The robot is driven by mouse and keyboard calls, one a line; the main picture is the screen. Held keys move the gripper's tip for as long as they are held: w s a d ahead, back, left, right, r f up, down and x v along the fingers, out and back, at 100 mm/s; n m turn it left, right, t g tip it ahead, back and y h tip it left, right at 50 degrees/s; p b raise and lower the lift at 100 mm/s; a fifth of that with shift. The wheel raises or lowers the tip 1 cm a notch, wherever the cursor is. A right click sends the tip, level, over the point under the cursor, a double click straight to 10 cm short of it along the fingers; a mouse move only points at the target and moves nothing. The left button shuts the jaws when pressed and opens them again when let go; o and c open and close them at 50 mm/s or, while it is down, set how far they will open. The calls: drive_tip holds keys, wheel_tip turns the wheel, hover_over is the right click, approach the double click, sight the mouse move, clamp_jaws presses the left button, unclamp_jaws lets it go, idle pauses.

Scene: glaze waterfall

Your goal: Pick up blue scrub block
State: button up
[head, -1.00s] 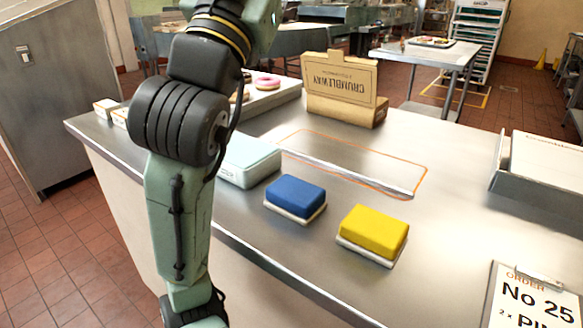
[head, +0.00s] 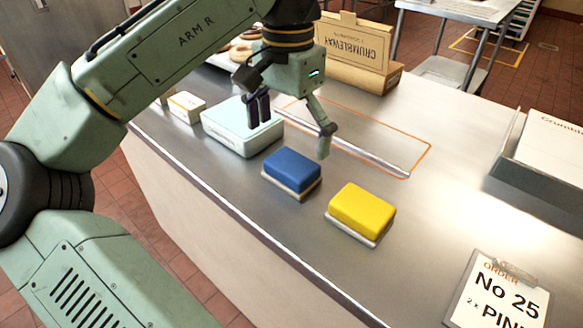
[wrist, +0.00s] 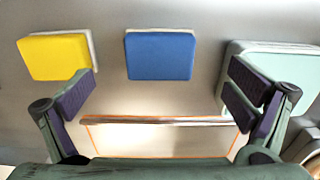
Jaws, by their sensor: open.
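The blue scrub block (head: 291,168) lies on a pale base on the steel counter, between a pale mint box and a yellow block. It also shows at the top middle of the wrist view (wrist: 160,55). My gripper (head: 290,128) is open and empty above the counter, on the far side of the blue block in the head view. In the wrist view its two fingers (wrist: 163,97) are spread wide, with the blue block ahead of the gap and apart from both fingers.
The yellow block (head: 362,210) sits to the right of the blue one. The mint box (head: 238,140) stands to its left. A metal bar (head: 372,157) lies within an orange outline behind. A cardboard box (head: 352,50), a grey tray (head: 545,165) and an order clipboard (head: 500,295) are also there.

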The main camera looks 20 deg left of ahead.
sight(292, 162)
drive_tip(key=shift+w+d+f+p, duration=0.15)
drive_tip(key=shift+f+p, duration=0.1)
drive_tip(key=shift+f, duration=1.35)
drive_tip(key=shift+w+f+p, duration=0.15)
drive_tip(key=shift+f+p, duration=0.05)
drive_tip(key=shift+f, duration=1.4)
drive_tip(key=c, duration=1.3)
wheel_tip(292, 162, up, 10)
drive_tip(key=shift+r, duration=0.1)
drive_tip(key=o, duration=0.6)
drive_tip(key=c, duration=0.5)
